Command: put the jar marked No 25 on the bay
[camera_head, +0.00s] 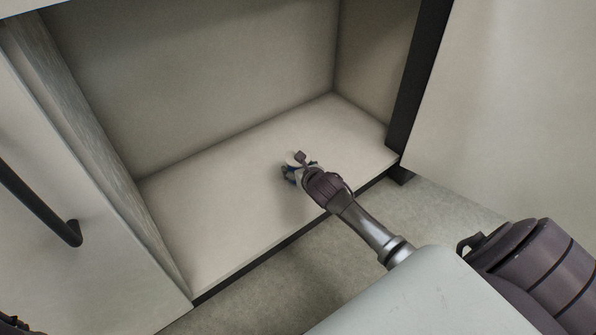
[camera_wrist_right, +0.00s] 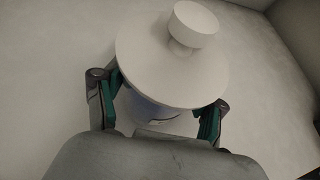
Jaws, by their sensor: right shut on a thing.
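A jar with a round white lid and knob (camera_wrist_right: 150,62) fills the middle of the right wrist view. Its body shows only a little, pale with some blue, below the lid; no number can be read. My right gripper (camera_wrist_right: 158,104) is shut on it, one finger on each side. In the head view the jar (camera_head: 293,161) is small and mostly hidden by my right gripper (camera_head: 300,173). Both are over the pale floor of the open bay (camera_head: 215,215), towards its front right. I cannot tell whether the jar touches the floor.
The bay has a back wall (camera_head: 210,90), a side wall at right and a dark front edge. A cabinet front with a dark handle (camera_head: 40,205) stands at left, a pale panel (camera_head: 510,100) at right. The bay floor around the jar is clear.

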